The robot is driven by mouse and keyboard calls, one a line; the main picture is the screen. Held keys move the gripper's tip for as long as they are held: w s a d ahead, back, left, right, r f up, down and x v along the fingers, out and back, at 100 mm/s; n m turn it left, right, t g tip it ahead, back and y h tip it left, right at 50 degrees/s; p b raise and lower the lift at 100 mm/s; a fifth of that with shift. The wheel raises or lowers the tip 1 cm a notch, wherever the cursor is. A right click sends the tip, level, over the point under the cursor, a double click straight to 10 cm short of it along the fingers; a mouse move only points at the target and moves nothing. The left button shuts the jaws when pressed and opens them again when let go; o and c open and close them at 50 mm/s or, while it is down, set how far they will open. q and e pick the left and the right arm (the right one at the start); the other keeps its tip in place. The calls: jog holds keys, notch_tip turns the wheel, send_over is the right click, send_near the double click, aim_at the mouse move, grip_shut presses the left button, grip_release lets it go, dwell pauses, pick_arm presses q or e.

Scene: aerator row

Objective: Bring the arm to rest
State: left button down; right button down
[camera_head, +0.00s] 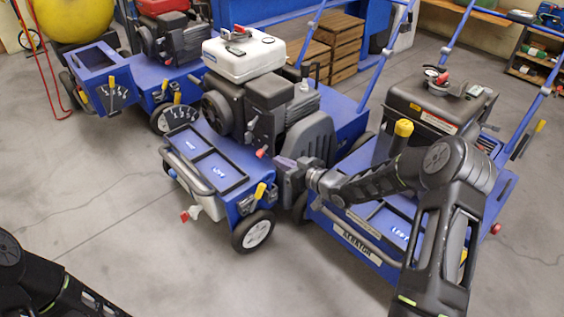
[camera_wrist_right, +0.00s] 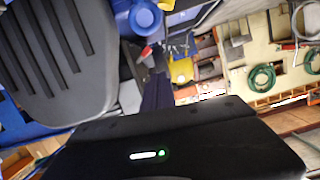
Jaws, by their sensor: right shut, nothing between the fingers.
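My right arm reaches in from the lower right of the head view, over the front of the right blue aerator (camera_head: 385,262). Its gripper (camera_head: 283,164) is shut and empty, beside the engine of the middle blue aerator (camera_head: 205,150). I cannot tell whether it touches that machine. In the right wrist view a dark ribbed engine cover (camera_wrist_right: 55,60) is close on the left. Part of my left arm shows at the lower left of the head view; its gripper is out of the picture.
A third blue aerator (camera_head: 140,75) stands at the back left, near a yellow ball-like object (camera_head: 75,18). Wooden crates (camera_head: 338,45) stand behind the row. Blue handlebars (camera_head: 385,60) rise between the machines. The grey floor (camera_head: 100,200) at the front left is clear.

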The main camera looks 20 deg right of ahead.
jog(key=shift+d+f, duration=0.1)
